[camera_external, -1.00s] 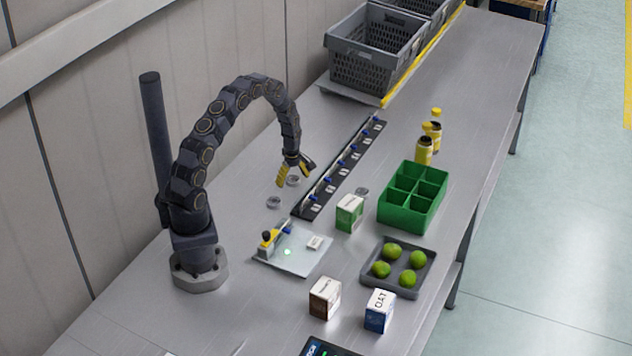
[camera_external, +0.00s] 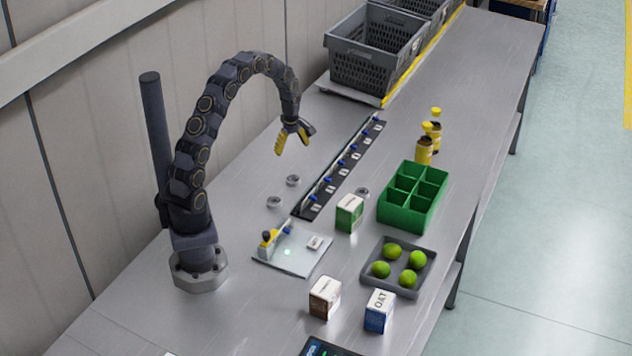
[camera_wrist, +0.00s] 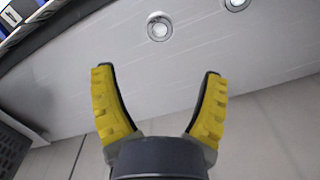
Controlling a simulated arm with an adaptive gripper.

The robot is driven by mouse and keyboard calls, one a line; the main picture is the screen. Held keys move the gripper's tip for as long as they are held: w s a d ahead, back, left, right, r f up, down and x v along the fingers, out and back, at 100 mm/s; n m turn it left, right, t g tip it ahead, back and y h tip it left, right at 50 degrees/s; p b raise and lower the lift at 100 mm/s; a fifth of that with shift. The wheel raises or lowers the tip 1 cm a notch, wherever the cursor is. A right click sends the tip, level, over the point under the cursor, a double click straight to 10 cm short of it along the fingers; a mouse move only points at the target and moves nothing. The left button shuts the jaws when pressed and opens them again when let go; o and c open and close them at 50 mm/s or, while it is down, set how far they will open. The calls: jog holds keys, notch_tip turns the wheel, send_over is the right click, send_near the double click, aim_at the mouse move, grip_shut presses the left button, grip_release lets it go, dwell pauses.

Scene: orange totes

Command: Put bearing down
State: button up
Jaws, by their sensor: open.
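My gripper (camera_external: 294,141) is open and empty, raised above the table in the external view. Its yellow fingers stand wide apart in the wrist view (camera_wrist: 158,105), with nothing between them. One bearing (camera_external: 293,180) lies flat on the table below my gripper. A second bearing (camera_external: 274,202) lies a little nearer to my base. A third round metal piece, likely a bearing (camera_external: 362,192), lies right of the black strip. In the wrist view one bearing (camera_wrist: 159,28) lies beyond the fingers, and another (camera_wrist: 237,3) is cut by the top edge.
A black strip with blue parts (camera_external: 342,165) runs beside the bearings. A green divided box (camera_external: 432,213), a green carton (camera_external: 349,213), a grey tray of limes (camera_external: 373,284) and a plate fixture (camera_external: 293,262) stand to the right and front. Grey crates (camera_external: 372,73) are behind.

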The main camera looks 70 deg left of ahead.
jog(key=s+d+r+m, duration=0.3)
jog(key=d+r+m, duration=0.3)
jog(key=d, duration=0.4)
jog(key=s+d+r+m, duration=0.4)
jog(key=d+r, duration=0.4)
jog(key=d, duration=0.1)
jog(key=s+d+r+m, duration=0.2)
jog(key=s+d+m, duration=0.3)
jog(key=s, duration=0.3)
jog(key=s+d+r+m+g, duration=0.1)
jog(key=s+d+r+m, duration=0.1)
jog(key=s+d+m, duration=0.4)
jog(key=s, duration=0.2)
jog(key=shift+s+r+g, duration=0.25)
jog(key=shift+s+g, duration=0.05)
jog(key=shift+a+f, duration=0.15)
jog(key=shift+o, duration=0.9)
